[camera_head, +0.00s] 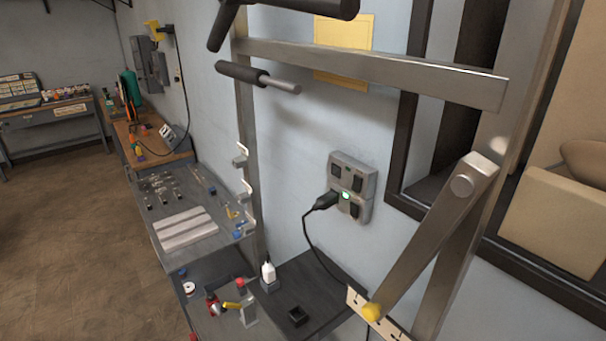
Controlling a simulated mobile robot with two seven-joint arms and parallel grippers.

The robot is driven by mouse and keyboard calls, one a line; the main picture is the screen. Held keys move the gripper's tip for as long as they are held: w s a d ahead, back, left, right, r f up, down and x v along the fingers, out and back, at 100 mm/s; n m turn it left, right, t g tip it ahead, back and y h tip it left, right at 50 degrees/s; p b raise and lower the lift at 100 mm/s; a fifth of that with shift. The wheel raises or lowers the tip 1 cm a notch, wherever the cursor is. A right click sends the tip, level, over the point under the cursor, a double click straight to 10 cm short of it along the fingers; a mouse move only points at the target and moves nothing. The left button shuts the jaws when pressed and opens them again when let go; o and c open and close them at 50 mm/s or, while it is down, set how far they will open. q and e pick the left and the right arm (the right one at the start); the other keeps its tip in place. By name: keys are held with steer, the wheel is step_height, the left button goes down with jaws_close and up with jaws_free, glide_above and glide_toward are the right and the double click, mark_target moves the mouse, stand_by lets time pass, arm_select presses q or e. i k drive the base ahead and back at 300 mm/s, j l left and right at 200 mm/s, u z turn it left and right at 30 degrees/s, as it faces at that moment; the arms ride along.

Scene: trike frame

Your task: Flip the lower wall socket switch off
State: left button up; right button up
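The grey wall socket (370,180) is mounted on the pale wall right of centre, beside a dark window frame. It has an upper and a lower part, each with dark inserts. A small green light (346,196) glows on the lower part. A black plug (325,201) sits at the socket's lower left side, and its cable hangs down. The lower switch is too small for me to tell its exact position. Neither of my grippers shows in the head view.
A metal frame stands in front of the wall, with a crossbar (400,75), a slanted bar (430,235) ending in a yellow knob (372,312), and a black-gripped rod (243,73). Below is a dark bench with a white bottle (268,272). Open floor (75,240) lies left.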

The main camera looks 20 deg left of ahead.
mark_target(354, 207)
steer(key=u, duration=0.2)
steer(key=i+j+z, duration=0.25)
steer(key=i+j, duration=0.15)
steer(key=j, duration=0.25)
steer(key=i+j+z, duration=0.1)
steer(key=j, duration=0.25)
steer(key=i+j+z, duration=0.15)
steer(key=j, duration=0.25)
steer(key=i+j+z, duration=0.1)
steer(key=i+j, duration=0.15)
steer(key=i+j+z, duration=0.1)
steer(key=j, duration=0.4)
steer(key=i+j+z, duration=0.15)
steer(key=j, duration=0.25)
steer(key=i+j+z, duration=0.1)
steer(key=j, duration=0.35)
